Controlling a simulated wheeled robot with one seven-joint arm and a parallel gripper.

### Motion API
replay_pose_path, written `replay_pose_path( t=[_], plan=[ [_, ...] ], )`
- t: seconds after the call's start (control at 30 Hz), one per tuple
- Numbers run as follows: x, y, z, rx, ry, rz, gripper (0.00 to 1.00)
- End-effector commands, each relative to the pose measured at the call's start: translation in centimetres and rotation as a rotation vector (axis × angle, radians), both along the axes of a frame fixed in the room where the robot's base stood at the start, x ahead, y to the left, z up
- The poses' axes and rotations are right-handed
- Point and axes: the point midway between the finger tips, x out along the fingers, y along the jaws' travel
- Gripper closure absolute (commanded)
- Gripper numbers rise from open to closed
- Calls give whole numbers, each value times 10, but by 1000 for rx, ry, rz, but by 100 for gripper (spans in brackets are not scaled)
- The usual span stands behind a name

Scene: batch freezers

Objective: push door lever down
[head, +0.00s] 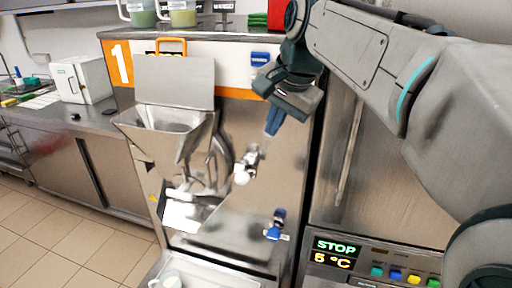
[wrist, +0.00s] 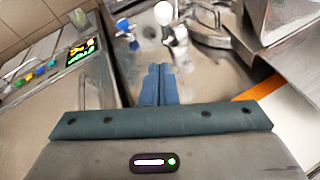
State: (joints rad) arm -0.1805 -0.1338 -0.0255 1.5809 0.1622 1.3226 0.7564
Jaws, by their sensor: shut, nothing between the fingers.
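A metal lever with a white knob (head: 242,175) sticks out from the front of the orange-numbered steel freezer (head: 235,215). The knob also shows at the top of the wrist view (wrist: 163,13). A blue-handled fitting (head: 275,226) sits lower on the same front, and it shows in the wrist view (wrist: 124,27). Which of the two the task calls the door lever is not labelled; the white-knobbed one looks like a lever. My gripper (head: 273,124) is shut and empty, its blue fingers pointing down, above and right of the knob and apart from it. The fingers show mid-frame in the wrist view (wrist: 158,85).
A steel hopper (head: 165,120) and a door with curved bars stand left of the lever. A second machine with a STOP display (head: 336,247) and coloured buttons is at right. Jugs (head: 182,14) stand on top. A counter with a white box (head: 82,79) is at left.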

Motion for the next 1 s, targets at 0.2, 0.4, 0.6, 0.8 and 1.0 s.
replay_pose_path(
  t=[0.2, 0.4, 0.6, 0.8, 1.0],
  plan=[
    [6, 0, 7, 18, 4, -35, 100],
    [7, -2, 7, 18, 4, -39, 100],
    [9, 0, 0, 17, 7, -38, 100],
    [19, 8, -32, 16, 11, -34, 100],
    [34, 18, -71, 16, 9, -34, 100]
  ],
)
